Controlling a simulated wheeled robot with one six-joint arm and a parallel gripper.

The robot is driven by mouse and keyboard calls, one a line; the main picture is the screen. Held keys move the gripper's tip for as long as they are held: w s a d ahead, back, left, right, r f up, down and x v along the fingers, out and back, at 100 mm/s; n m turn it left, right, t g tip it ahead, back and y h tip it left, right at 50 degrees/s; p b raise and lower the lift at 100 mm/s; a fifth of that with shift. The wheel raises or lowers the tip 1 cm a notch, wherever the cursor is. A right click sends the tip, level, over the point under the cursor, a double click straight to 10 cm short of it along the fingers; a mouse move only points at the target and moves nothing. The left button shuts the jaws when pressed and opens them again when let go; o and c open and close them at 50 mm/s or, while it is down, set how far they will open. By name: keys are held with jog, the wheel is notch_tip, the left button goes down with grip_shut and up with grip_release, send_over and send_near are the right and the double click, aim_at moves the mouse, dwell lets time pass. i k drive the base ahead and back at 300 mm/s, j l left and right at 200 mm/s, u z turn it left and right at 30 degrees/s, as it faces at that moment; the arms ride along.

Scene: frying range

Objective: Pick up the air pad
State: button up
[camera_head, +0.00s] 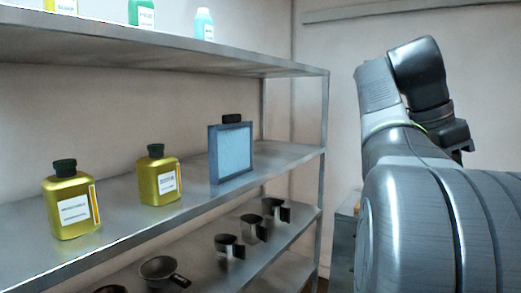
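The air pad appears to be the square panel (231,154) with a dark blue frame and a pale blue face. It stands upright on the middle shelf, near that shelf's right end. My arm fills the right side of the view, well apart from the panel. The fingers of my gripper do not show; the far end of the arm is partly hidden behind its own links.
Two yellow bottles, one nearer (72,205) and one farther (159,180), stand left of the panel on the middle shelf (115,212). A black cap (232,118) shows behind the panel. Several dark pans and cups fill the lower shelf; small bottles stand above.

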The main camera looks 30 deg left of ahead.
aim_at(230, 142)
jog(key=i+j+u, duration=0.1)
jog(key=u, duration=0.35)
jog(key=i+j+u, duration=0.15)
jog(key=u, duration=0.3)
jog(key=i+u, duration=0.2)
jog(key=u, duration=0.25)
jog(key=i+u, duration=0.15)
jog(key=u, duration=0.3)
jog(key=i+j+u, duration=0.1)
jog(key=i+u, duration=0.2)
